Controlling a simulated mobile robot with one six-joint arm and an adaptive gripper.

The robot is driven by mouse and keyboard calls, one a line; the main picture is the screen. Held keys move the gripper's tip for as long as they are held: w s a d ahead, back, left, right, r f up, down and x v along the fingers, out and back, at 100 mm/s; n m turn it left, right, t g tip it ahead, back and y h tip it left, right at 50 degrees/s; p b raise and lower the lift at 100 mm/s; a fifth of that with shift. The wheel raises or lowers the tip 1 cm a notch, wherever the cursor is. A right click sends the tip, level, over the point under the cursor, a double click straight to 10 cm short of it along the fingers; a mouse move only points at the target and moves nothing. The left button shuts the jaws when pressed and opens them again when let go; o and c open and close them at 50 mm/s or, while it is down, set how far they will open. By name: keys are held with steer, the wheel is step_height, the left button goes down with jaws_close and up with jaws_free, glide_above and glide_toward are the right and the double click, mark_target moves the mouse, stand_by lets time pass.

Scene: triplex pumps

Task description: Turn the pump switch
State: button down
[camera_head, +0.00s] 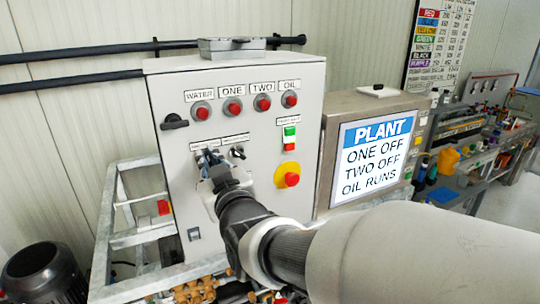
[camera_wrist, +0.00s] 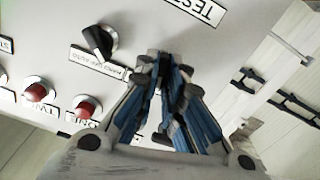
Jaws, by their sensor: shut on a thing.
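The grey control panel (camera_head: 235,210) has a row of switches under its lamps. My gripper (camera_head: 208,160) is at the left switch position, with its fingertips against the panel face. In the wrist view my gripper's blue-padded fingers (camera_wrist: 168,75) come together at the panel, closed on the switch knob there. The fingers hide that knob, so its angle cannot be told. A second black rotary switch (camera_head: 238,152) is free, just right of my gripper. It also shows in the wrist view (camera_wrist: 101,42), tilted, beside a small label whose text is hard to read.
Red lamps (camera_head: 233,107) labelled WATER, ONE, TWO and OIL line the panel's top. A red stop button (camera_head: 291,180) on yellow sits to the right, a black handle (camera_head: 174,121) to the left. A screen (camera_head: 373,158) reads PLANT, ONE OFF, TWO OFF, OIL RUNS.

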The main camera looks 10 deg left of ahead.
steer(key=shift+m+b, duration=1)
steer(key=shift+m, duration=0.1)
steer(key=c, duration=1.7)
jaws_free()
steer(key=v, duration=1.2)
